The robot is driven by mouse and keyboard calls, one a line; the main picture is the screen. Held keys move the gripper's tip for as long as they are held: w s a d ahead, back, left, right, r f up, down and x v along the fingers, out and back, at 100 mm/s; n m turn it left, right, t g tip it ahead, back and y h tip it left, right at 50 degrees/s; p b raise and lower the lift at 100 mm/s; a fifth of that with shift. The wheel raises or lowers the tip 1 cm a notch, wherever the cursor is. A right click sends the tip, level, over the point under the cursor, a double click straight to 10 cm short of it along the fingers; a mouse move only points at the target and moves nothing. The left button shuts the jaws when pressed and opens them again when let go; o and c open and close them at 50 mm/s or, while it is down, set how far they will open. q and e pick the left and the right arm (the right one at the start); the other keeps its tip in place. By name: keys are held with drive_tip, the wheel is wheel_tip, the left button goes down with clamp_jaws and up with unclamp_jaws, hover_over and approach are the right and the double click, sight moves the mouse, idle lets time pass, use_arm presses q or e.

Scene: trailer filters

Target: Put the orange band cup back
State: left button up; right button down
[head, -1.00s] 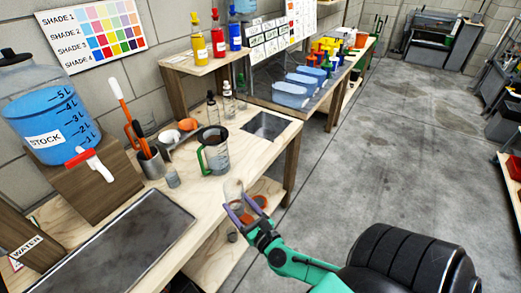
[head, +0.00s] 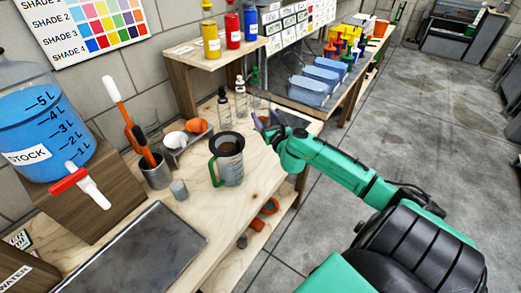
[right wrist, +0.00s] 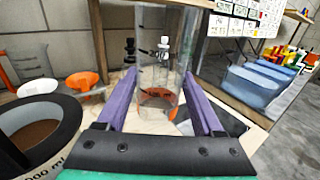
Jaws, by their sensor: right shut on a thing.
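My right gripper (head: 268,125) is over the back right part of the wooden bench, near the sink. In the right wrist view its purple fingers (right wrist: 160,108) are shut on a clear, see-through cup (right wrist: 163,50) with orange showing low on it. The cup looks upright. In the head view the cup is faint and partly hidden by the gripper. I cannot tell whether its base touches the bench. My left gripper is not in view.
A green-handled jug (head: 230,165) with brown contents stands left of the gripper. Dropper bottles (head: 223,108) stand near the wall. A metal tray (head: 135,258) lies in front. Orange items (head: 269,206) are on the lower shelf.

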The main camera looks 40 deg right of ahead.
drive_tip(key=f+b, duration=0.2)
drive_tip(key=f, duration=0.3)
drive_tip(key=f+b, duration=0.3)
drive_tip(key=f, duration=0.2)
drive_tip(key=f+b, duration=0.2)
drive_tip(key=f, duration=0.4)
drive_tip(key=shift+s+a+f+b, duration=0.1)
drive_tip(key=shift+s+a+b, duration=0.05)
drive_tip(key=shift+s+b, duration=0.15)
drive_tip(key=shift+f+b, duration=0.3)
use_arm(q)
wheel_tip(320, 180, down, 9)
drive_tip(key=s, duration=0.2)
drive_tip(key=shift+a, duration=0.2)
use_arm(e)
drive_tip(key=shift+w, duration=0.1)
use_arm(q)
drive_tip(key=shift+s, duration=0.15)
use_arm(e)
unclamp_jaws()
